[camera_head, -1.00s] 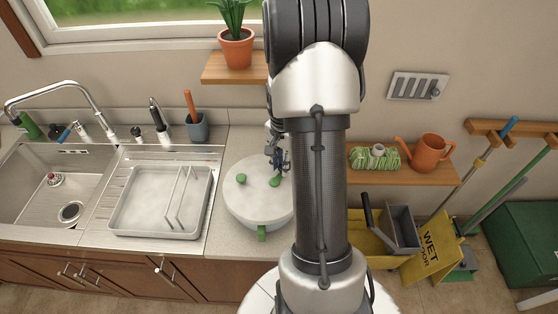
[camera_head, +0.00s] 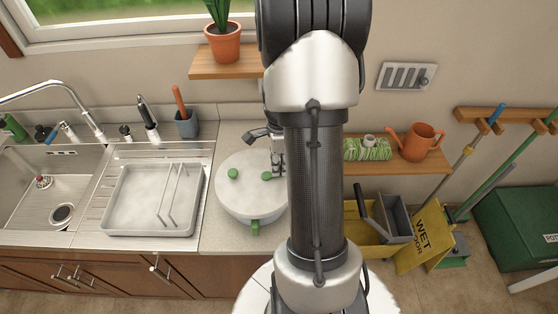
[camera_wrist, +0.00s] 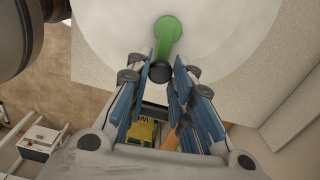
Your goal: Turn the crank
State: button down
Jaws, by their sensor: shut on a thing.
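A round white salad spinner (camera_head: 240,203) stands on the counter, left of my arm, with green parts on its lid. Its green crank (camera_wrist: 168,36) shows at the top of the wrist view, with a dark round knob (camera_wrist: 160,72) at its near end. My gripper (camera_wrist: 160,80) has its blue-padded fingers on both sides of this knob and is shut on it. In the head view my gripper (camera_head: 278,168) is at the right side of the lid, beside a green part of the crank (camera_head: 266,176). My arm hides the spinner's right edge.
A dish rack (camera_head: 150,222) and sink (camera_head: 60,214) are left of the spinner. A plant shelf (camera_head: 225,72) is above. A shelf with an orange watering can (camera_head: 416,142) and a yellow wet-floor sign (camera_head: 425,237) are at right. Some bare counter (camera_head: 228,138) lies behind the spinner.

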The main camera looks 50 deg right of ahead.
jog(key=shift+s+a+m, duration=0.15)
jog(key=shift+a+m, duration=0.05)
jog(key=shift+m, duration=0.6)
jog(key=c, duration=1.4)
grip_release()
notch_tip(320, 180, up, 12)
